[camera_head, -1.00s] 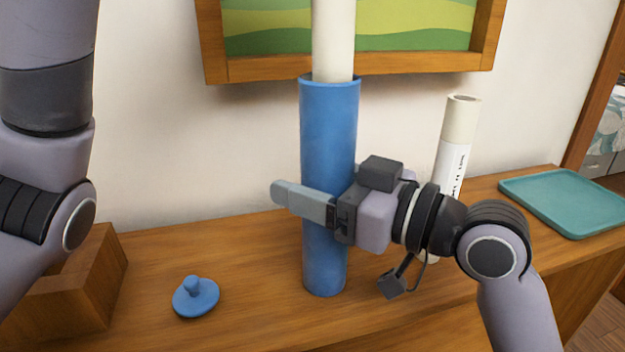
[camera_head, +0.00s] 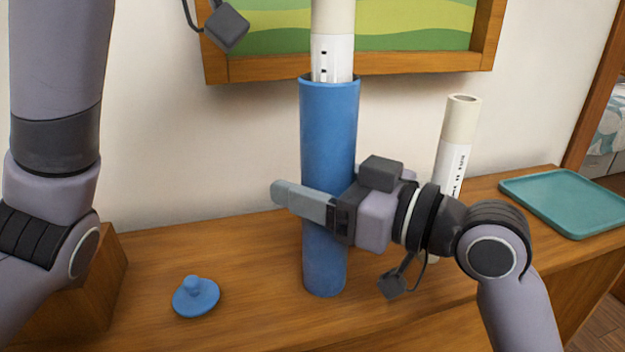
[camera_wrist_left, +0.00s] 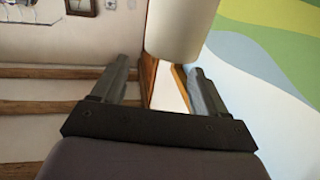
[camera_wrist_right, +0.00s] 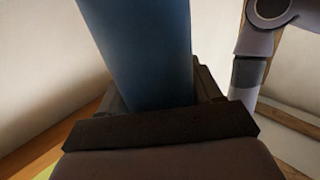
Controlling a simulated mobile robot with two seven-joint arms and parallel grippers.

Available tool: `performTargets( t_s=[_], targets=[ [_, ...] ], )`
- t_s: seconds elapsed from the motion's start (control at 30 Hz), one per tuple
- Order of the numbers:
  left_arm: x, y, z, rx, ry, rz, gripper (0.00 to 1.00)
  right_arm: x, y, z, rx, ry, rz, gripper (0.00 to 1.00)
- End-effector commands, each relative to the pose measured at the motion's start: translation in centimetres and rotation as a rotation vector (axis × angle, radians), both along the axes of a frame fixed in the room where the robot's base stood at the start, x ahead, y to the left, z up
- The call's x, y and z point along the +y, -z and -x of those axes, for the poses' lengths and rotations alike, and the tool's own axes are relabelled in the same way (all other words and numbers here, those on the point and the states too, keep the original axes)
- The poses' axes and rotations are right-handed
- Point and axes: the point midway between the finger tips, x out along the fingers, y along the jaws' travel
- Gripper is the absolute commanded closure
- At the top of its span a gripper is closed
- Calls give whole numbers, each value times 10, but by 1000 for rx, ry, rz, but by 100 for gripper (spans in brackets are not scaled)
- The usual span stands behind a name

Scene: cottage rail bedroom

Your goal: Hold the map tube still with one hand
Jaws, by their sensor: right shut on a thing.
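The blue map tube (camera_head: 328,130) stands upright on the wooden top, its mouth open. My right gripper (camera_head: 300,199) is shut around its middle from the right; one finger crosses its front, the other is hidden. In the right wrist view the tube (camera_wrist_right: 145,50) fills the space between the fingers. A cream rolled map with a white label (camera_head: 332,57) stands upright in the tube's mouth, its top out of view. In the left wrist view a cream roll end (camera_wrist_left: 180,30) lies just beyond my left gripper (camera_wrist_left: 157,75), whose fingers are wide apart and empty.
A blue knobbed lid (camera_head: 195,297) lies left of the tube. A second cream roll (camera_head: 455,140) stands behind my right wrist. A teal tray (camera_head: 565,203) lies at the right. A wooden block (camera_head: 105,285) is at the left. A framed picture (camera_head: 420,65) hangs behind.

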Motion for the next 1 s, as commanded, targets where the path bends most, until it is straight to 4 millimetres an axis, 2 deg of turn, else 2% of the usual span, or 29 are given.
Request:
performTargets(
  t_s=[0.27,0.7,1.0],
  targets=[
    [2,0,1,0,-1,-1,27,0,0,0,0,0,0,71],
    [58,0,31,-1,-2,0,27,0,0,0,0,0,0,71],
    [66,0,36,0,0,-1,27,0,0,0,0,0,0,71]
  ],
)
